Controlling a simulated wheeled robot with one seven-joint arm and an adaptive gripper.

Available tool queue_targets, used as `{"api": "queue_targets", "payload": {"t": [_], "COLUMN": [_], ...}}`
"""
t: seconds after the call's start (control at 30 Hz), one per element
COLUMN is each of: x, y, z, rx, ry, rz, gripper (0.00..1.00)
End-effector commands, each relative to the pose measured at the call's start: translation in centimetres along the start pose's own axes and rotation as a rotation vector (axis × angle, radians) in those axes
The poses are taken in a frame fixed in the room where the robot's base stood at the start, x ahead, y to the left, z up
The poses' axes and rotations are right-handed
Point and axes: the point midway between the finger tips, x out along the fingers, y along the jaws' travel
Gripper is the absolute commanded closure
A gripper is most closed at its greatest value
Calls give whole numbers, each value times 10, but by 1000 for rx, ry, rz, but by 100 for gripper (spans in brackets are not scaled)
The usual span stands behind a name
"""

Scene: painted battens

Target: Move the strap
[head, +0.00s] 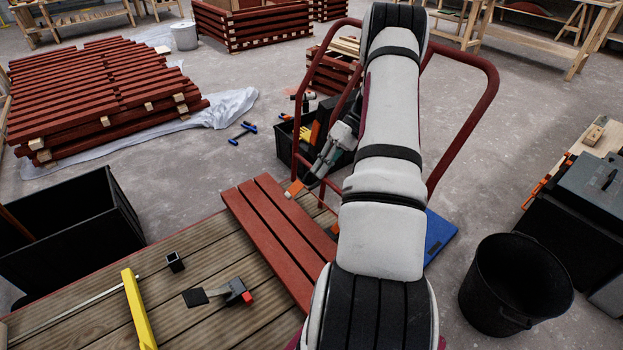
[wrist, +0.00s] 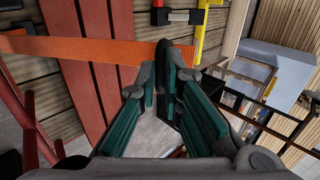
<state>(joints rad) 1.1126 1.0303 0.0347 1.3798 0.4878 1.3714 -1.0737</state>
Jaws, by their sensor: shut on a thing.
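The orange strap (wrist: 90,50) runs in a flat band across the wrist view, in front of the red battens (wrist: 92,25). My gripper (wrist: 170,62), with teal-lined fingers, is shut on the strap near its right end. In the head view my gripper (head: 314,177) is left of my arm, above the far side of the red battens (head: 270,235). Only a short orange piece of the strap (head: 296,188) shows there. The battens lie side by side on a plank-topped bench. I cannot tell whether the strap touches anything below.
On the bench (head: 205,325) lie a yellow bar (head: 138,310), a small black square cup (head: 175,262) and a clamp-like tool (head: 235,291). A red tubular frame (head: 487,110) rises behind my arm. A black bin (head: 78,225) stands left, a black bucket (head: 515,285) right.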

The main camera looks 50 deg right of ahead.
Motion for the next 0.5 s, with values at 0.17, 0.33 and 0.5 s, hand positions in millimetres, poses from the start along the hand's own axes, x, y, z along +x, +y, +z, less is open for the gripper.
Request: {"api": "queue_targets", "payload": {"t": [0.17, 0.33, 0.5], "x": [-4, -8, -8], "y": [22, 25, 25], "z": [5, 5, 5], "rx": [13, 14, 14], "ry": [-1, -2, -4], "rz": [27, 26, 25], "gripper": [100, 100, 100]}}
